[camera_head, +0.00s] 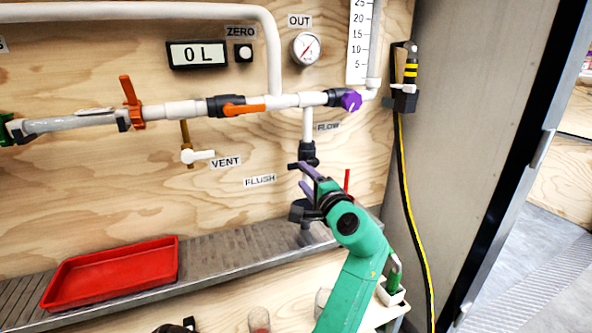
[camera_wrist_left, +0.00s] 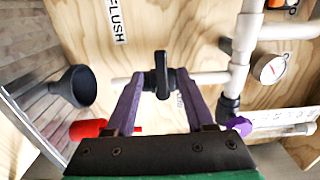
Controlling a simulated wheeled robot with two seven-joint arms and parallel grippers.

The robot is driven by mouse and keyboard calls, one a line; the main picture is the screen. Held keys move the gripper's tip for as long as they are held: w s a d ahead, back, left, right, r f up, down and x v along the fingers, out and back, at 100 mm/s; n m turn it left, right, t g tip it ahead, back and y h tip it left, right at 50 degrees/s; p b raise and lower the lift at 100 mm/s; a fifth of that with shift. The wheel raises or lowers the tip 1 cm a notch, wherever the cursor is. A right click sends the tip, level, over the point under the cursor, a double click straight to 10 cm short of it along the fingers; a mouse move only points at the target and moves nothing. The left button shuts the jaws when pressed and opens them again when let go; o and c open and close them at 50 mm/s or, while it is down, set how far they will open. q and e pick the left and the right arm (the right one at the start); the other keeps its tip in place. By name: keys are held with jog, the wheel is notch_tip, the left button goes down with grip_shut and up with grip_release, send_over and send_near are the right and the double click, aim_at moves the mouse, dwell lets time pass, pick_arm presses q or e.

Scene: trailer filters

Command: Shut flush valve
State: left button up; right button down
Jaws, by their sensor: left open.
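The flush valve (camera_head: 307,152) is a black valve on the vertical white pipe beside the FLUSH label (camera_head: 260,180). In the left wrist view its black handle (camera_wrist_left: 161,74) lies crosswise to the pipe. My left gripper (camera_head: 306,177) is at the valve with its purple fingers open. In the left wrist view the left gripper (camera_wrist_left: 160,100) has one finger on each side of the handle, with gaps visible; I cannot tell whether either finger touches it. The green wrist hides part of the area below the valve. My right gripper is not in view.
A black funnel (camera_head: 301,210) sits below the valve, close to my left gripper. A red tray (camera_head: 112,272) lies on the metal ledge (camera_head: 225,252). A black-and-yellow cable (camera_head: 405,200) hangs at the right.

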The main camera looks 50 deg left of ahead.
pick_arm(q)
jog(key=v, duration=0.7)
jog(key=shift+d, duration=0.2)
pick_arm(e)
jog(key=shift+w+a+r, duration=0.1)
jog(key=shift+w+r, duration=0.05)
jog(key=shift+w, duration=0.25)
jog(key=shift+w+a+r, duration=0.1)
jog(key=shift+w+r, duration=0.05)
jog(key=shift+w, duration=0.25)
pick_arm(q)
jog(key=shift+s, duration=0.1)
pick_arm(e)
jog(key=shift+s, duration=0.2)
